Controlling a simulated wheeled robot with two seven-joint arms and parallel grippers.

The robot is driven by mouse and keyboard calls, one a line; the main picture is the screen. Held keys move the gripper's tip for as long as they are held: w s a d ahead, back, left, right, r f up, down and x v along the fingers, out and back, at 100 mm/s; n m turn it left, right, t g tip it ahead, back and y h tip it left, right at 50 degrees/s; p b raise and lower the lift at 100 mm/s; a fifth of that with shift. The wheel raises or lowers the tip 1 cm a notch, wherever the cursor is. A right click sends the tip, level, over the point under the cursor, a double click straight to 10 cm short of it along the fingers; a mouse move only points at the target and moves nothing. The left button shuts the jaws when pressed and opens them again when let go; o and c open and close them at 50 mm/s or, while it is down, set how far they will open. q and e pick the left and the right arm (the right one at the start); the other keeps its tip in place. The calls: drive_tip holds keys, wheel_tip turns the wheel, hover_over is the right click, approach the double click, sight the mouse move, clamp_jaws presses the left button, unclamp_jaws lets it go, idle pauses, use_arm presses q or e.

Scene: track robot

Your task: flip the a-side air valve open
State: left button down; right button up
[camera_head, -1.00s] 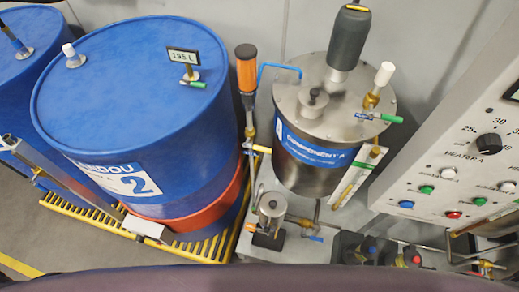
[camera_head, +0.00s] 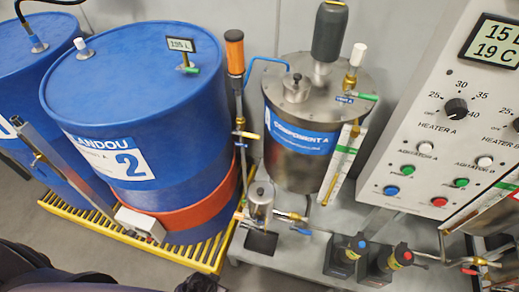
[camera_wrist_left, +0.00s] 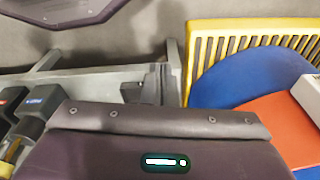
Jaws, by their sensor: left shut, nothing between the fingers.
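The steel Component A tank (camera_head: 296,150) stands at the centre of the head view. On its lid, at the right, a brass valve (camera_head: 350,82) with a green lever (camera_head: 367,97) sits below a white cap. The lever points sideways to the right. I cannot tell for sure that this is the a-side air valve. My left gripper (camera_wrist_left: 158,82) shows in the left wrist view, its dark fingers together and empty, above the bench edge and away from the tank lid. My right gripper is in neither view.
A blue drum (camera_head: 140,85) stands left of the tank on a yellow grating (camera_head: 190,262). The control panel (camera_head: 425,130) is close on the right.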

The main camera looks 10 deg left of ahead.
use_arm(q)
drive_tip(key=w+d+r+t+b, duration=0.1)
drive_tip(key=w+r+t+b, duration=0.3)
drive_tip(key=w+r, duration=0.4)
drive_tip(key=w+d+r+n+t+b, duration=0.1)
drive_tip(key=w+r+t+b, duration=0.3)
drive_tip(key=r, duration=1.7)
drive_tip(key=w+d+r+t+b, duration=0.1)
drive_tip(key=w+r+t+b, duration=0.3)
drive_tip(key=w+r+t, duration=0.3)
drive_tip(key=w+r, duration=0.5)
drive_tip(key=r, duration=0.3)
drive_tip(key=shift+d+r+n+t, duration=0.2)
drive_tip(key=shift+r+n+t, duration=0.1)
drive_tip(key=shift+r, duration=0.05)
